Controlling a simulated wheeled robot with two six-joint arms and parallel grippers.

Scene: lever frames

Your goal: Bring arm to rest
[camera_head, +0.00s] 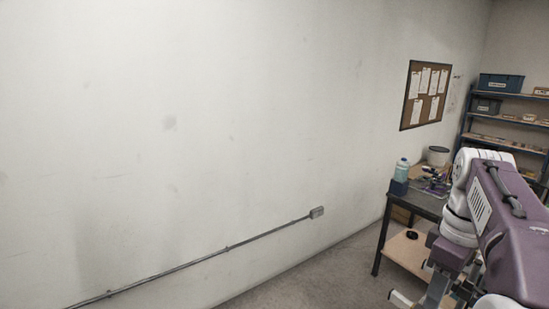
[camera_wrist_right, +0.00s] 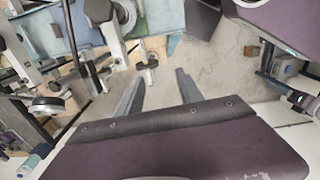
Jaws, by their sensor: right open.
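My right arm (camera_head: 505,215), purple and white, reaches in at the lower right of the head view. It is bent, with its lower links hanging toward the bottom edge. In the right wrist view my right gripper (camera_wrist_right: 158,88) shows two grey fingers spread apart, with nothing between them but bare floor. No object is held. My left arm and gripper do not show in the head view.
A dark workbench (camera_head: 425,203) with a bottle (camera_head: 401,170) and a tub (camera_head: 438,156) stands beside my right arm. Behind it is a blue shelf rack (camera_head: 510,96). A corkboard (camera_head: 426,95) hangs on the wall. Floor (camera_head: 320,272) left of the bench is clear.

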